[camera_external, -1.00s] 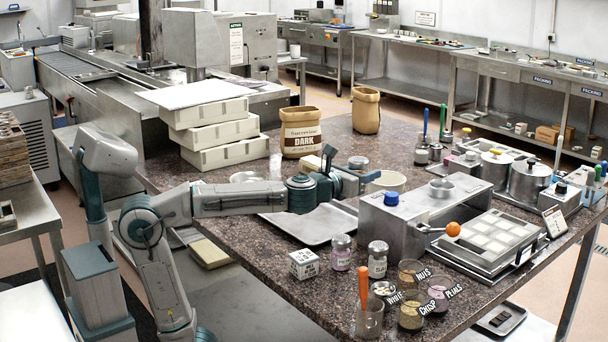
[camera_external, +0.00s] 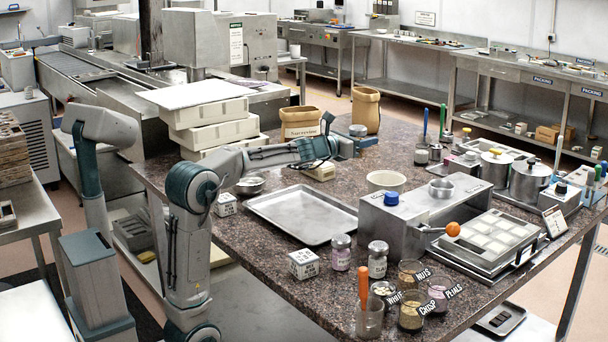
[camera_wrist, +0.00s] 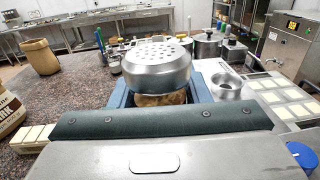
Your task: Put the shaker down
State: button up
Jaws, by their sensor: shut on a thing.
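The shaker (camera_wrist: 157,65) has a domed metal lid with holes and a body with brown contents. It fills the middle of the wrist view, upright between my jaws. In the external view its silver lid (camera_external: 358,131) shows at the end of my arm. My gripper (camera_external: 352,145) is shut on the shaker and holds it above the granite table (camera_external: 235,235), near the paper bags. The fingertips and the shaker's lower part are mostly hidden.
A bare metal tray (camera_external: 300,215) lies below and left of my gripper. A white bowl (camera_external: 386,181) and a steel machine (camera_external: 425,208) stand nearer the camera. A tan bag (camera_external: 366,109) stands behind. Bare granite shows around them.

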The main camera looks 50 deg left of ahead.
jog(key=w+a+f+m+h+p, duration=0.1)
jog(key=w+a+f+p, duration=0.15)
jog(key=a, duration=0.75)
jog(key=w+a+f+h+p, duration=0.1)
jog(key=a+f+p, duration=0.25)
jog(key=a, duration=0.65)
jog(key=shift+m+h, duration=0.3)
jog(key=shift+h, duration=0.1)
jog(key=s+a+f+p, duration=0.2)
jog(key=s+a, duration=0.3)
jog(key=a, duration=0.5)
jog(key=s+a+f+p, duration=0.3)
jog(key=s+a+f, duration=0.2)
jog(key=a, duration=0.5)
jog(key=s+a+f+p, duration=0.2)
jog(key=s+a, duration=0.3)
jog(key=a, duration=0.5)
jog(key=shift+s+a+f, duration=0.35)
jog(key=shift+a+f, duration=0.05)
jog(key=shift+f, duration=0.25)
jog(key=shift+s+a+f+g, duration=0.1)
jog(key=shift+a+f+g, duration=0.2)
notch_tip(320, 180, down, 4)
jog(key=shift+r+p, duration=0.1)
jog(key=shift+p, duration=0.6)
jog(key=shift+f+b, duration=0.25)
jog(key=shift+b, duration=0.15)
